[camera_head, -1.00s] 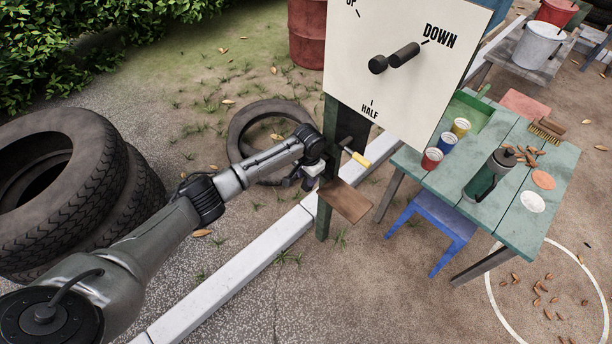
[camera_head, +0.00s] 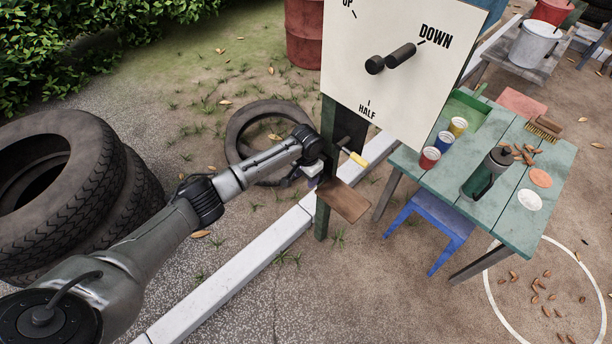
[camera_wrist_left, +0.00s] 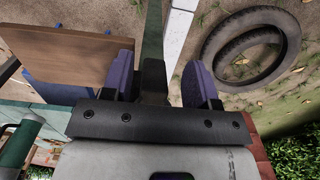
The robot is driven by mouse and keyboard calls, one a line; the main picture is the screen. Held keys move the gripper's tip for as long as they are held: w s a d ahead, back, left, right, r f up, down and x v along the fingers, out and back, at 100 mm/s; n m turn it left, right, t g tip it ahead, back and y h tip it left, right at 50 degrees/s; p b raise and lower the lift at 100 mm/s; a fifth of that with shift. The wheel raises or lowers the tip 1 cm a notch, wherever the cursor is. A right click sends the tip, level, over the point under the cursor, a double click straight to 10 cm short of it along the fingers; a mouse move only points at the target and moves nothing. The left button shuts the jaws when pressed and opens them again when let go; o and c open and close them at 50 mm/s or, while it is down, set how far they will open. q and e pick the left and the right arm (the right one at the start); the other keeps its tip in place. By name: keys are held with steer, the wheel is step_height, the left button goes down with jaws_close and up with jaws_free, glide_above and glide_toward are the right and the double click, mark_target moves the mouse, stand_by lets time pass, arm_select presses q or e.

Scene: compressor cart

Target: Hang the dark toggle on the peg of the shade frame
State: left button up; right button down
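My left gripper (camera_head: 312,172) is beside the green post (camera_head: 325,215) under the white board, above a small brown wooden shelf (camera_head: 344,201). In the left wrist view its two purple-padded fingers (camera_wrist_left: 158,82) are apart. A dark piece (camera_wrist_left: 153,80) shows between them, in line with the post; I cannot tell whether it is the toggle or whether the fingers touch it. A short dark rod with a yellow end (camera_head: 357,158) sticks out from the post. I cannot make out the toggle or the frame's peg for certain. My right gripper is not in view.
The white board (camera_head: 360,30) marked UP, HALF and DOWN carries a dark handle (camera_head: 392,59). A green table (camera_head: 515,230) with cups and a bottle stands right, a blue stool (camera_head: 440,228) beside it. Tyres (camera_head: 60,185) lie left. A white beam (camera_head: 235,280) crosses the ground.

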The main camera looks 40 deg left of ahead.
arm_select(q)
steer(key=shift+o, duration=0.8)
step_height(320, 180, up, 14)
steer(key=p, duration=0.5)
steer(key=shift+w, duration=0.2)
